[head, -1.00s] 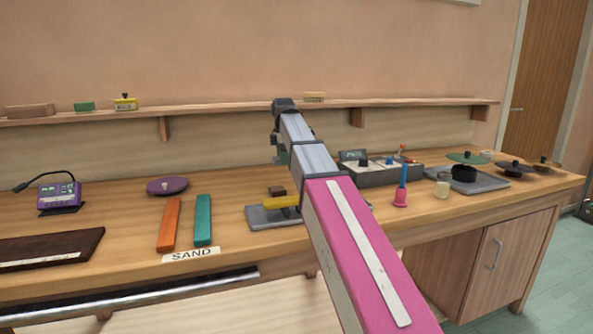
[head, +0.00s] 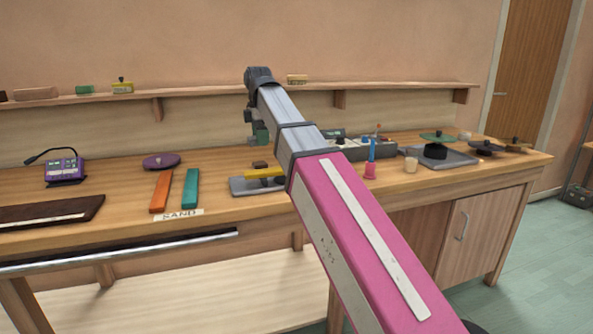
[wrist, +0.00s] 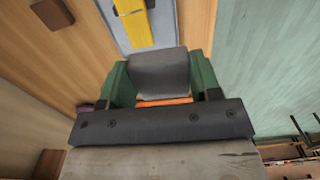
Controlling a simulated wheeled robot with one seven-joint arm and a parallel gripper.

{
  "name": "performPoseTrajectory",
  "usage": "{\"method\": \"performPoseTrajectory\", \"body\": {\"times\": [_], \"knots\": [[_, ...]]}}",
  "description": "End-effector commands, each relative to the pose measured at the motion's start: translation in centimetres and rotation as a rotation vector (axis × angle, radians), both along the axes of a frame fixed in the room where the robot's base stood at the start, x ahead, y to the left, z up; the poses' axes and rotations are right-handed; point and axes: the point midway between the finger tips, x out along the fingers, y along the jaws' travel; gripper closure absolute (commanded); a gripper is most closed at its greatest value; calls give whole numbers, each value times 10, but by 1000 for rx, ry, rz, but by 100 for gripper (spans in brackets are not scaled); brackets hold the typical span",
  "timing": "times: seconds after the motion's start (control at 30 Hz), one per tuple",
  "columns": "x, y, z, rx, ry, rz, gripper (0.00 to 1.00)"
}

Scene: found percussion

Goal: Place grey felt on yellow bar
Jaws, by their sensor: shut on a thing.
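The yellow bar (head: 265,173) lies on a grey base plate (head: 238,185) on the bench, partly hidden behind my arm in the head view. In the wrist view the yellow bar (wrist: 134,27) shows at the top, beyond my fingers. My gripper (wrist: 163,82) has green fingers shut on a grey block, the grey felt (wrist: 160,68). In the head view my gripper (head: 258,132) is small and dark, and the felt cannot be made out.
A brown block (head: 260,164) sits just behind the bar. Orange (head: 161,192) and teal (head: 191,188) bars lie to the left. A shelf (head: 200,94) runs behind.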

Motion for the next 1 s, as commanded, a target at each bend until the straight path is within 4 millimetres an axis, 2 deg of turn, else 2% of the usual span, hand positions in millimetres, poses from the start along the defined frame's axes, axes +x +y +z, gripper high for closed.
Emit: {"method": "performPoseTrajectory", "body": {"times": [0.6,0.87,1.0], "knots": [[66,-81,-62,0,1,-2,65],[71,-89,-74,0,1,1,65],[70,-89,-92,0,1,1,65]]}}
